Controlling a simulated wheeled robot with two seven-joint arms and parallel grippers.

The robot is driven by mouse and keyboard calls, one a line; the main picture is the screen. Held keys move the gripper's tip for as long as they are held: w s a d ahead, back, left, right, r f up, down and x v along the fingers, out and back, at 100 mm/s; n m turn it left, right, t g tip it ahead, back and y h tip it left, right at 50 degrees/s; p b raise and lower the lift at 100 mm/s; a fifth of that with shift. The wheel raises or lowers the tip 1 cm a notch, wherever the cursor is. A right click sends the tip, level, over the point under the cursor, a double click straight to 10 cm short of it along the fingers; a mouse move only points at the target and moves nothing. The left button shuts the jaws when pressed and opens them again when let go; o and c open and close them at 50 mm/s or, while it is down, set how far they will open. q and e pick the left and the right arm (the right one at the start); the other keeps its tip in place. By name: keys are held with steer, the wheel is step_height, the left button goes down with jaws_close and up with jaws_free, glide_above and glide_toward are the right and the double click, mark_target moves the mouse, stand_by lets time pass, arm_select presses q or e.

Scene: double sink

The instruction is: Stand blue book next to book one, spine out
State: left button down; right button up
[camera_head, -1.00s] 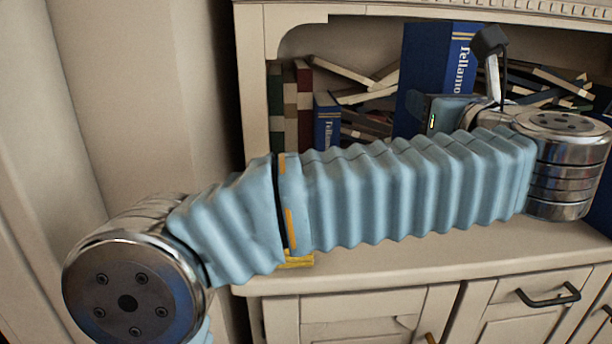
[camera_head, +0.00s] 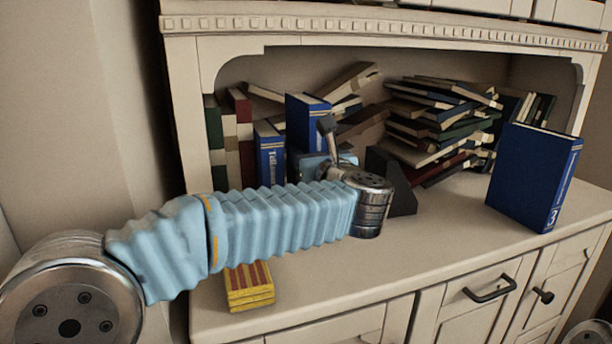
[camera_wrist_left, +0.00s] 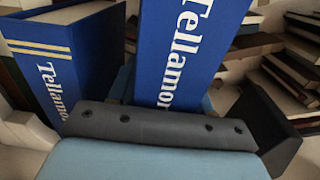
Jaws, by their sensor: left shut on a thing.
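In the head view a blue book (camera_head: 304,115) stands upright behind my left gripper (camera_head: 326,160), in the cabinet niche. In the left wrist view my left gripper is shut on this blue book (camera_wrist_left: 188,50), whose spine with white "Tellamo" lettering faces the camera. Just left of it another blue book, book one (camera_head: 269,155), stands with its lettered spine outward; it also shows in the left wrist view (camera_wrist_left: 45,65). A gap is visible between the two books. The held book's lower end is hidden by the gripper. My right gripper is not in view.
Red, cream and green books (camera_head: 240,135) stand left of book one. A messy pile of books (camera_head: 435,125) fills the niche's back right. Another blue book (camera_head: 533,175) stands at the right. A yellow striped block (camera_head: 249,287) lies near the front edge.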

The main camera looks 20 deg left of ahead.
arm_select(q)
steer(key=f, duration=0.3)
steer(key=w+a+f, duration=0.1)
steer(key=f, duration=0.1)
steer(key=shift+a, duration=0.1)
steer(key=shift+f+b, duration=0.1)
steer(key=shift+b, duration=0.25)
steer(key=shift+c, duration=2.4)
jaws_free()
steer(key=shift+p, duration=0.35)
steer(key=b+v, duration=0.2)
steer(key=v, duration=1)
